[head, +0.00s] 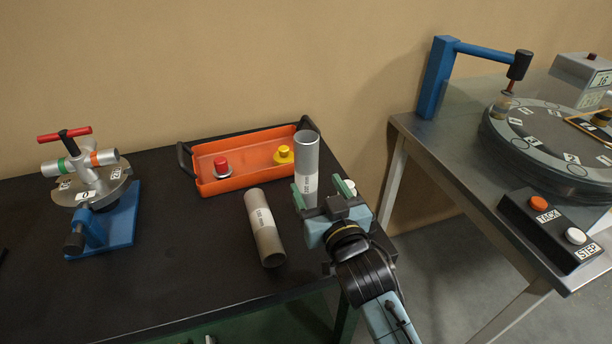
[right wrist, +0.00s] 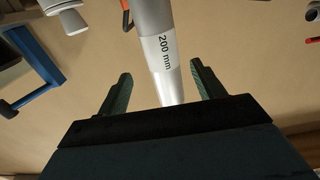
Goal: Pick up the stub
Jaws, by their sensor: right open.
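No part is labelled as a stub. A grey metal tube (head: 307,160) with a white label stands upright, open end up, at the right side of the black table. Its label reads 200 mm in the right wrist view, where the tube (right wrist: 165,60) runs down between the fingers. A second grey tube (head: 264,228) with a white label lies to its left, clear of the gripper. My right gripper (head: 323,188) is open around or just in front of the upright tube; I cannot tell whether it touches. My left gripper is not in view.
An orange tray (head: 235,182) holding a red and a yellow knob lies behind the tubes. A blue-based clamp fixture (head: 105,225) stands at the left. A small white object (head: 349,187) is partly hidden behind my right gripper. A metal table (head: 440,150) with a turntable stands at right.

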